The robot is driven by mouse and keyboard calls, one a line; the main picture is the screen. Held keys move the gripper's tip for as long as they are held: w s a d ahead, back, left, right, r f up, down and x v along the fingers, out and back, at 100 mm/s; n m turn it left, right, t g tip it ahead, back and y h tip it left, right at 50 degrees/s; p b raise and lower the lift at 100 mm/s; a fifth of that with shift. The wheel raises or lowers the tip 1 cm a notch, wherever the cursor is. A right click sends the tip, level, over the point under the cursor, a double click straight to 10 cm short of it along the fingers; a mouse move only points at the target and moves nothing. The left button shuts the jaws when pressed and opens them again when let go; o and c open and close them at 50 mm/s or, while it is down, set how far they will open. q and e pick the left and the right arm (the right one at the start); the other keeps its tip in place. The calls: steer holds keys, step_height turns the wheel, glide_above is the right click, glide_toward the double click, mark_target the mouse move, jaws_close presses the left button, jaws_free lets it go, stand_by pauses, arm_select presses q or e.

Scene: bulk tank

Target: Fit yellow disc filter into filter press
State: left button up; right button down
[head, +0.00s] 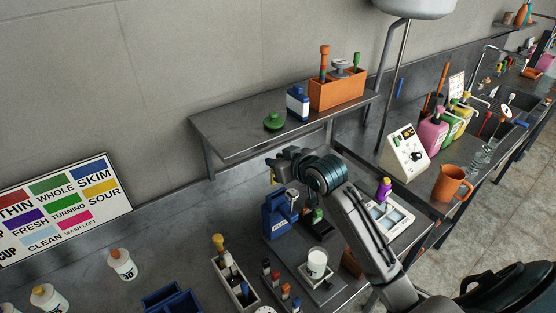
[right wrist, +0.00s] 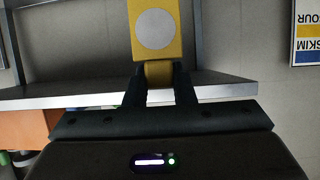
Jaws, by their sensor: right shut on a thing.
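The yellow disc filter (right wrist: 138,48) is a yellow plate with a pale round disc in the right wrist view. It stands between the fingertips of my right gripper (right wrist: 158,75), which is shut on its yellow stem. In the head view my right gripper (head: 276,166) is above the bench, just below the shelf's front edge; only a small yellow bit of the filter shows there. A blue upright device (head: 277,218), which looks like the filter press, stands on the bench below the gripper, apart from it. Its slot cannot be made out. My left gripper is not in view.
A grey wall shelf (head: 240,138) holds a green lidded item, a blue-white bottle and an orange tool box (head: 336,93). A white cup (head: 316,263), a vial rack (head: 233,278) and a white console (head: 405,151) stand around the device.

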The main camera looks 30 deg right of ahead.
mark_target(292, 191)
steer(key=shift+p, duration=0.4)
steer(key=shift+f+b, duration=2.2)
steer(key=shift+f, duration=2.5)
steer(key=c, duration=1.1)
jaws_free()
steer(key=shift+c, duration=0.2)
steer(key=shift+s+d+r+b, duration=0.15)
steer(key=shift+s+b, duration=0.15)
steer(key=shift+s, duration=0.25)
steer(key=b+v, duration=0.2)
steer(key=v, duration=0.5)
steer(key=shift+s+r, duration=0.15)
steer(key=shift+s, duration=0.2)
steer(key=shift+b+v, duration=0.3)
steer(key=shift+v, duration=0.7)
